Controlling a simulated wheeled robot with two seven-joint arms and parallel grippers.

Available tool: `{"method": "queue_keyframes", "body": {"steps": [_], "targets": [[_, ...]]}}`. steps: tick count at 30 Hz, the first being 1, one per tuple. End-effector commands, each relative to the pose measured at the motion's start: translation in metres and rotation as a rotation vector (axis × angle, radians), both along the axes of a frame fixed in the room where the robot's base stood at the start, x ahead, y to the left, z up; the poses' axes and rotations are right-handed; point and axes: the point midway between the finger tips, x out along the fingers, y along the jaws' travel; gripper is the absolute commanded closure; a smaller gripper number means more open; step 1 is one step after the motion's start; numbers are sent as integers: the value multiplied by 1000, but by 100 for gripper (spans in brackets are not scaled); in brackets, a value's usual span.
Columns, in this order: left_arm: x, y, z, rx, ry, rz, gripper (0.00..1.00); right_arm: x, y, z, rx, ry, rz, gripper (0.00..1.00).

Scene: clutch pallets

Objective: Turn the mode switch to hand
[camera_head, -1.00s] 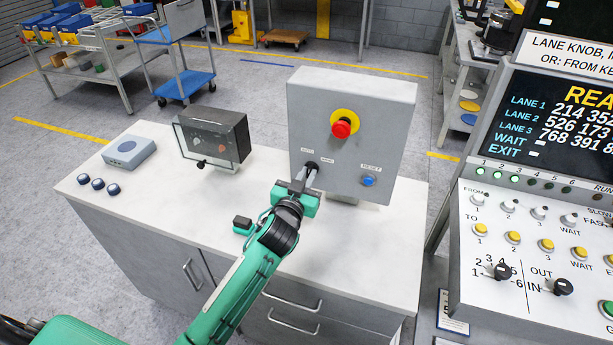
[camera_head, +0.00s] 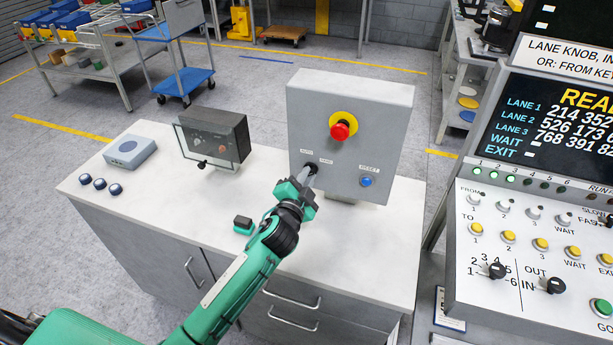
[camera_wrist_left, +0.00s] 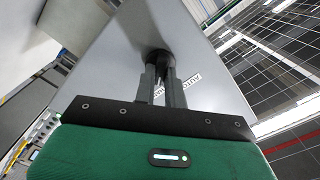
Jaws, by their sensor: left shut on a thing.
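The mode switch (camera_head: 311,168) is a small black knob on the front of the grey control box (camera_head: 374,112), under the red stop button and between two small labels. My left gripper (camera_head: 308,177) reaches it from the front and is shut on it. In the left wrist view the two fingers (camera_wrist_left: 160,82) close around the black knob (camera_wrist_left: 158,60), and the gripper is rolled relative to the box. A label beside the knob is partly covered by a finger. The knob's pointer direction cannot be made out. My right gripper is not in view.
A red stop button (camera_head: 340,131) on a yellow disc and a blue reset button (camera_head: 366,181) are on the same box. A dark box with a clear cover (camera_head: 213,139) stands to the left on the white bench (camera_head: 150,200). A lane console (camera_head: 530,240) stands at right.

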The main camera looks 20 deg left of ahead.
Motion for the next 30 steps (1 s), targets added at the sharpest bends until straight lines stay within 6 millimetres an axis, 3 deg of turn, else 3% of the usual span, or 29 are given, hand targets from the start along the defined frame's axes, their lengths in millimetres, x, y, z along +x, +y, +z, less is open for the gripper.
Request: {"method": "queue_keyframes", "body": {"steps": [10, 26, 27, 30], "targets": [[0, -1, 0, 131, -6, -2, 100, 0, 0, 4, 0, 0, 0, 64], [0, -1, 0, 152, -6, -2, 100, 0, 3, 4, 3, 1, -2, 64], [0, -1, 0, 152, -6, -2, 80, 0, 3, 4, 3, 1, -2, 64], [0, -1, 0, 151, -6, -1, 66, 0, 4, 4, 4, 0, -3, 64]]}}
